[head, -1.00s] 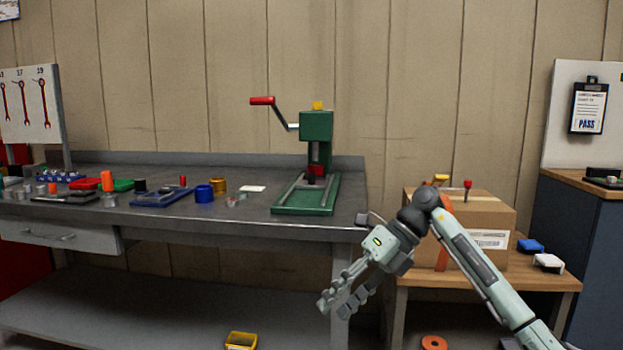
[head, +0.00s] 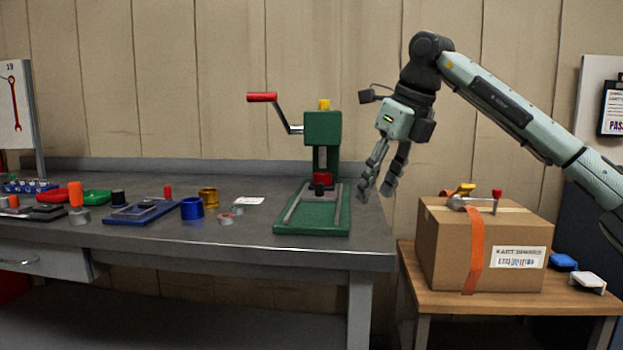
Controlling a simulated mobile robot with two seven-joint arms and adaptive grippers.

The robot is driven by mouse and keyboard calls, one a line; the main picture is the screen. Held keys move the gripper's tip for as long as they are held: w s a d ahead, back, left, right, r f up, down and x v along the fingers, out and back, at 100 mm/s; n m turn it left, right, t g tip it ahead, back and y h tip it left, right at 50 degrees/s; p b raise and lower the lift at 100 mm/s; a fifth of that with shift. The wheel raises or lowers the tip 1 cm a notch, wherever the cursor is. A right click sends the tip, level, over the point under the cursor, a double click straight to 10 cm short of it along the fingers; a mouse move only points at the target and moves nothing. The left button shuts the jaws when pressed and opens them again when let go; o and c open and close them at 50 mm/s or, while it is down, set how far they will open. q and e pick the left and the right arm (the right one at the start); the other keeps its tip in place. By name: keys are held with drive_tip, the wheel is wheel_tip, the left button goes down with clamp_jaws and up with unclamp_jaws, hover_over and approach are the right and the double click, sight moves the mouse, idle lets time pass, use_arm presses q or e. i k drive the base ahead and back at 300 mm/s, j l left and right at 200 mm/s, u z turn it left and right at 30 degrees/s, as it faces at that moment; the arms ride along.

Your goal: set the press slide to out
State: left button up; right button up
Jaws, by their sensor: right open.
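The green press (head: 322,130) stands near the right end of the grey workbench (head: 250,246). Its crank arm with a red handle (head: 262,97) points left, and a yellow cap tops it. The green base (head: 312,224) carries two rails. A dark slide piece (head: 320,189) sits at the back of the rails, under a red part of the press head; its exact position is hard to tell. My right gripper (head: 376,193) is open and empty, pointing down, to the right of the press and apart from it. My left gripper is not in view.
A cardboard box (head: 440,248) with an orange strap stands on a wooden table (head: 556,287) at the right. Left of the press lie a white card (head: 249,200), blue and brass cups (head: 192,208), and a blue fixture (head: 144,211). The bench front before the press is clear.

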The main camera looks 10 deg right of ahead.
sight(318, 193)
drive_tip(key=i+j, duration=0.1)
drive_tip(key=i, duration=0.4)
drive_tip(key=i+j, duration=0.1)
drive_tip(key=i, duration=0.35)
